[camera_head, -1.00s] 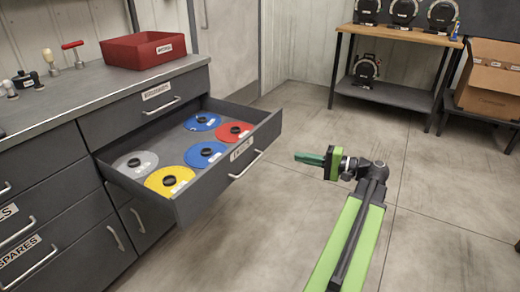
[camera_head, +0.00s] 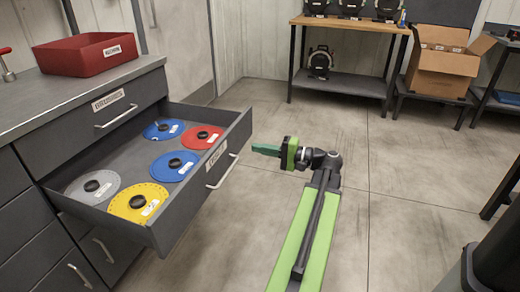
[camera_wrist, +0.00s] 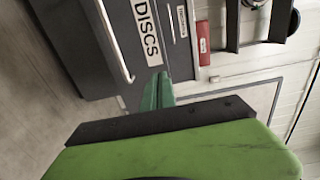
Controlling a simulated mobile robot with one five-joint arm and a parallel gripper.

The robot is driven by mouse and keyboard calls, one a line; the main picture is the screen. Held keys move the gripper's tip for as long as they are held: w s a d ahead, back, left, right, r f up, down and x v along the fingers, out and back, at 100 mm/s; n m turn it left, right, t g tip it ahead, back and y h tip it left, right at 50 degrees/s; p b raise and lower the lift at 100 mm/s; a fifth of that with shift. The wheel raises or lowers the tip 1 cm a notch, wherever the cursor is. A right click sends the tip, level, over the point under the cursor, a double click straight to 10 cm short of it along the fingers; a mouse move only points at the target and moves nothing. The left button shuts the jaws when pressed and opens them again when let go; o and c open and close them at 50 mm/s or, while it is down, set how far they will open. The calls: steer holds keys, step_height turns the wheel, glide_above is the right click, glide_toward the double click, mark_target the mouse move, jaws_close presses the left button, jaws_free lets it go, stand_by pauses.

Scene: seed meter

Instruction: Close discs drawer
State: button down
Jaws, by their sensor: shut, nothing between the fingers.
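The discs drawer (camera_head: 192,205) stands pulled out from the grey cabinet in the head view. It holds several round discs with black hubs: blue, red, yellow and grey. Its front panel carries a white label and a bar handle (camera_head: 222,171). In the wrist view the drawer front reads "DISCS" (camera_wrist: 149,32), with its handle (camera_wrist: 115,42) to the left of the label. My gripper (camera_head: 266,149) is to the right of the drawer front, pointing toward it, apart from the handle. Its green fingers are shut and empty, and they also show in the wrist view (camera_wrist: 158,92).
A red bin (camera_head: 85,54) stands on the cabinet top. A workbench (camera_head: 348,24) and a cardboard box (camera_head: 441,62) are at the back. A dark object (camera_head: 497,250) is at the lower right. The floor right of the drawer is clear.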

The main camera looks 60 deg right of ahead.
mark_target(226, 142)
steer(key=x, duration=0.9)
steer(key=shift+w, duration=0.35)
